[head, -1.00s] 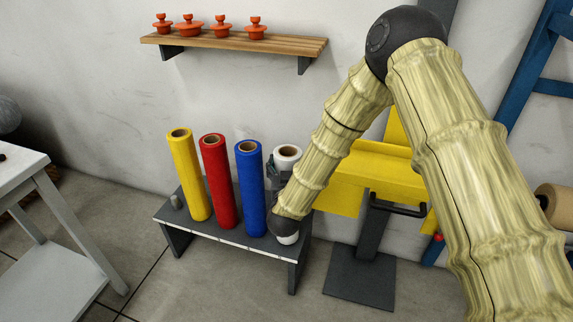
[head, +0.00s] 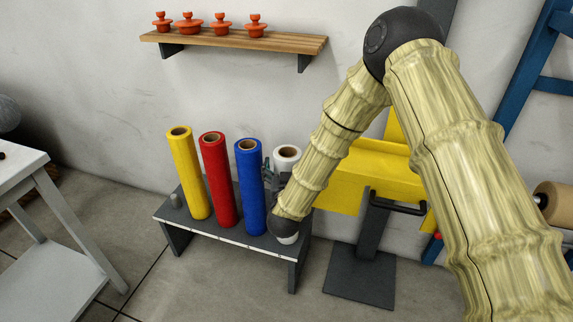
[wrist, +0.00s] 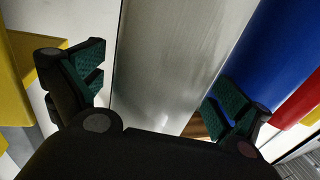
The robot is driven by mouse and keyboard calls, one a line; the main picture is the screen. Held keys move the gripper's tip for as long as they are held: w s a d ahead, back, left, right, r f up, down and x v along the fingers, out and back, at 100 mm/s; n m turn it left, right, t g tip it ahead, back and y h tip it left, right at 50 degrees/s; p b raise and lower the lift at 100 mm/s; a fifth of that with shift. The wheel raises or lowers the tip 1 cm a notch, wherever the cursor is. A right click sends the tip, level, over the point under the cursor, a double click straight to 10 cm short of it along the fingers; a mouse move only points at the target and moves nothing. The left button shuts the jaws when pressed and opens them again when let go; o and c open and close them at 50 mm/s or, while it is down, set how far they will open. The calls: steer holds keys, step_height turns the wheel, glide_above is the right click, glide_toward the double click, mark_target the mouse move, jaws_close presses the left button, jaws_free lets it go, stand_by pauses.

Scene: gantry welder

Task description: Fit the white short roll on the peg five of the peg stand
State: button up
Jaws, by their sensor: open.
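The white short roll (head: 287,154) stands upright at the right end of the dark peg stand (head: 213,231), in the fifth place from the left, to the right of the blue roll. My gripper (head: 270,178) is at the white roll, partly hidden by my forearm in the head view. In the wrist view, the fingers of my gripper (wrist: 158,80) are open, one on each side of the white roll (wrist: 165,50), with a gap showing on both sides. The roll's white base shows below my wrist. The peg under the roll is hidden.
Yellow (head: 188,175), red (head: 217,180) and blue (head: 250,188) rolls stand on the same stand, with a bare grey peg (head: 175,201) at the left end. The blue roll is close to my gripper. A yellow machine part (head: 350,186) stands to the right.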

steer(key=s, duration=1.1)
steer(key=shift+s+a+r, duration=0.15)
steer(key=shift+s+a, duration=0.15)
steer(key=shift+s, duration=0.05)
steer(key=s+d+f+n+g+y, duration=0.1)
steer(key=s+d+f+g, duration=0.4)
steer(key=f, duration=0.5)
steer(key=s+d+f+g+y, duration=0.1)
steer(key=s+d+f+g, duration=0.2)
steer(key=s+d+f, duration=0.5)
steer(key=s+d+f+g, duration=0.3)
steer(key=s+f, duration=0.3)
steer(key=s, duration=0.2)
steer(key=s+d+f+g, duration=0.35)
steer(key=s+f, duration=0.25)
steer(key=s, duration=0.2)
steer(key=s+d+g+h, duration=0.1)
steer(key=s+d+g, duration=0.25)
steer(key=s, duration=0.75)
step_height(320, 180, up, 17)
steer(key=p, duration=1.8)
steer(key=shift+w+r+m, duration=0.15)
steer(key=shift+w+m, duration=0.1)
steer(key=shift+m, duration=0.15)
steer(key=shift+a, duration=0.1)
